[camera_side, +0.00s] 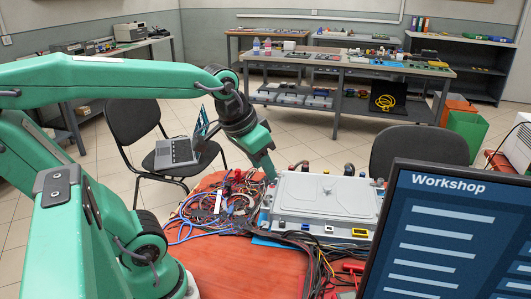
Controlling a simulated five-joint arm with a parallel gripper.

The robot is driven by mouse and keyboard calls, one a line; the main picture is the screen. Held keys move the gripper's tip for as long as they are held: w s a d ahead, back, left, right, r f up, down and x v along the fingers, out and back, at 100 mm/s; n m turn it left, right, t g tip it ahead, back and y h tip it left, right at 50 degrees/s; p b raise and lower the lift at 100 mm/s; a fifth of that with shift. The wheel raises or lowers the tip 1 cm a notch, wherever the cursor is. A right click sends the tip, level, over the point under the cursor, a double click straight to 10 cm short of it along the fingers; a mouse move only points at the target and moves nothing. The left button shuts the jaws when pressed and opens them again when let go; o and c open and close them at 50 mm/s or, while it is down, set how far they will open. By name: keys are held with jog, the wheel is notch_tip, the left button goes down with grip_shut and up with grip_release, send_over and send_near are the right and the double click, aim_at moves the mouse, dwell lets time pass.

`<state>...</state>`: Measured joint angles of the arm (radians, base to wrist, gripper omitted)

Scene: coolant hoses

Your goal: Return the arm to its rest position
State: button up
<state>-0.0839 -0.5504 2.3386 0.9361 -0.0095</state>
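My gripper (271,178) is at the end of my green arm, pointing down at the left edge of a grey box-like unit (325,193) on the red table (245,268). The gripper's tip is small and partly lost among the cables, so I cannot tell whether its fingers are open or shut, or whether it touches the unit. The unit has a ribbed lid and several connectors along its front and back edges. My arm reaches across from the left, with its elbow raised above the table.
Tangled cables (212,208) lie left of the unit. A screen (445,235) fills the lower right. Chairs (135,120) and (418,148) stand behind the table, the left one holding a laptop (180,150). The red table's front left is bare.

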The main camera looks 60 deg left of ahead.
jog(key=shift+m+t, duration=0.4)
jog(key=shift+m, duration=0.1)
jog(key=s, duration=0.1)
jog(key=s+d+f, duration=0.1)
jog(key=s+d, duration=0.1)
jog(key=s, duration=0.1)
jog(key=shift+s+d+f, duration=0.1)
jog(key=shift+f, duration=0.25)
dwell(0.5)
